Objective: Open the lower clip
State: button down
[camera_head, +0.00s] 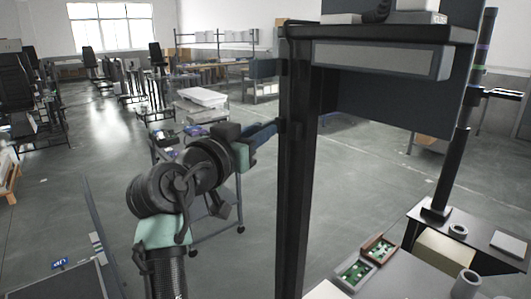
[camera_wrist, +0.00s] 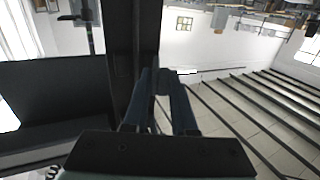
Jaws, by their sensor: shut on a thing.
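A tall dark lift column (camera_head: 293,190) stands right of centre in the head view. My gripper (camera_head: 279,127) reaches its left side from my arm, with the fingertips at the column. In the wrist view the two dark fingers of my gripper (camera_wrist: 162,78) converge beside the column (camera_wrist: 146,35). They are shut on a small dark part, which I take for the lower clip (camera_wrist: 161,88). It is mostly hidden by the fingers and blends with the column.
A dark block (camera_head: 262,68) juts from the column above my gripper. A shelf with a grey front panel (camera_head: 380,59) extends right from the column top. A table (camera_head: 395,280) with green circuit boards (camera_head: 355,271) stands below right. A wheeled cart (camera_head: 212,225) stands behind my arm.

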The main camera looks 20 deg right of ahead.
jog(key=shift+w+a+r+m+g+h+b, duration=0.15)
jog(key=shift+w+a+m+g+h+b, duration=0.2)
jog(key=shift+m+g+h+b, duration=0.4)
jog(key=shift+w+a+r+m+g+h+b, duration=0.1)
jog(key=shift+w+a+m+g+h+b, duration=0.25)
jog(key=shift+m+g+h, duration=0.55)
jog(key=shift+w+d+g, duration=0.15)
jog(key=shift+g, duration=0.4)
jog(key=c, duration=1)
grip_release()
jog(key=shift+o, duration=0.7)
jog(key=shift+w+f, duration=0.15)
jog(key=shift+f, duration=0.05)
jog(key=shift+d, duration=0.1)
